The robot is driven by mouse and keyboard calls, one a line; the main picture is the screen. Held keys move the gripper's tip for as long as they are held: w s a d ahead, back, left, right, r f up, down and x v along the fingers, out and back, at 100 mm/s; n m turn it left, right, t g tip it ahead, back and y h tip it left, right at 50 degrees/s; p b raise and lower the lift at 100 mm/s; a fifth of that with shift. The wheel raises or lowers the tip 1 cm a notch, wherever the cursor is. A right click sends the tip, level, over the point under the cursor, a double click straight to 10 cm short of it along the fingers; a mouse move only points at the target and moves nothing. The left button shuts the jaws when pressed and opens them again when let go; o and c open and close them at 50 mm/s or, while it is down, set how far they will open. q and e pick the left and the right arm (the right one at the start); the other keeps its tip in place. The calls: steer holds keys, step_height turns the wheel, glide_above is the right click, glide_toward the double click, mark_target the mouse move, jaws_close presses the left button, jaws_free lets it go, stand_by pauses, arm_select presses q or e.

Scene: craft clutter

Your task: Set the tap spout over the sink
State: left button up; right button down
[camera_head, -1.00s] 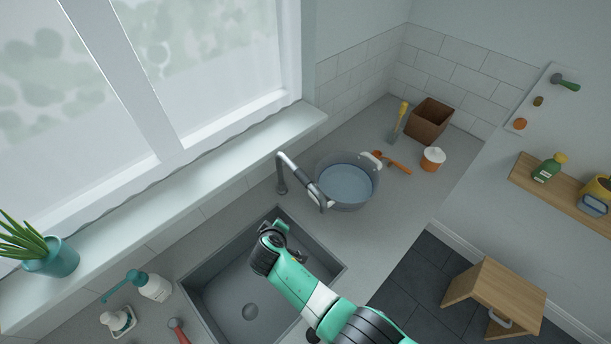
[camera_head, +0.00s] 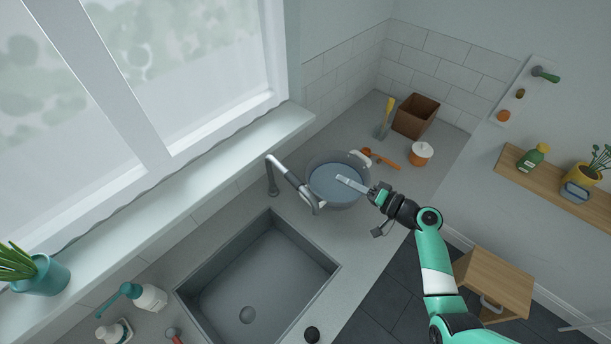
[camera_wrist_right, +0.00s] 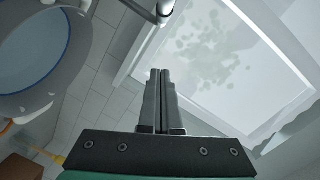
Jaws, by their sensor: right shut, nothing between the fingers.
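The tap (camera_head: 272,180) stands on the counter behind the sink. Its grey spout (camera_head: 290,180) points right, and its downturned end (camera_head: 315,207) is at the left edge of the round grey pot (camera_head: 338,199), beyond the sink's upper right corner. The sink (camera_head: 262,268) is empty. My right gripper (camera_head: 340,179) is shut and empty, its fingertips above the pot, to the right of the spout and apart from it. In the right wrist view the shut fingers (camera_wrist_right: 160,74) show below part of the tap (camera_wrist_right: 162,10), with the pot (camera_wrist_right: 40,60) at left. My left gripper is out of view.
A brown box (camera_head: 415,116), a white-lidded orange jar (camera_head: 421,154) and an orange-handled tool (camera_head: 388,161) are right of the pot. A soap bottle (camera_head: 148,297) stands left of the sink. The window sill (camera_head: 200,181) runs behind the tap. The space above the sink is clear.

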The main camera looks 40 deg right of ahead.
steer(key=w+a+f+b, duration=0.3)
steer(key=w+a+b, duration=0.2)
steer(key=w+b, duration=0.3)
steer(key=shift+w, duration=1.1)
steer(key=shift+a+f, duration=0.1)
